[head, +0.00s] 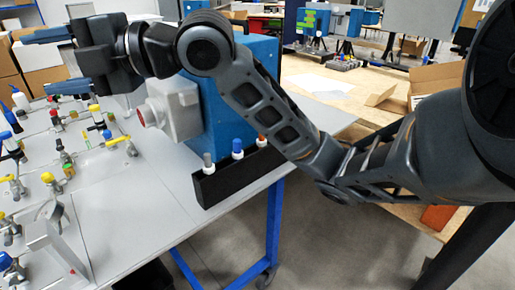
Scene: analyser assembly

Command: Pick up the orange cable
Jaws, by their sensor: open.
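I cannot make out an orange cable anywhere in the head view; my arm hides part of the scene. My gripper (36,63) is at the upper left, pointing left, with its two blue-tipped fingers spread apart and nothing visible between them. It is above the far part of the grey worktable (150,200).
Several fittings with yellow, blue and red caps stand on the table's left side. A blue unit with a grey front (180,110) stands behind a black holder (240,176) with capped vials. A wooden table (372,103) lies behind. The table's front middle is clear.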

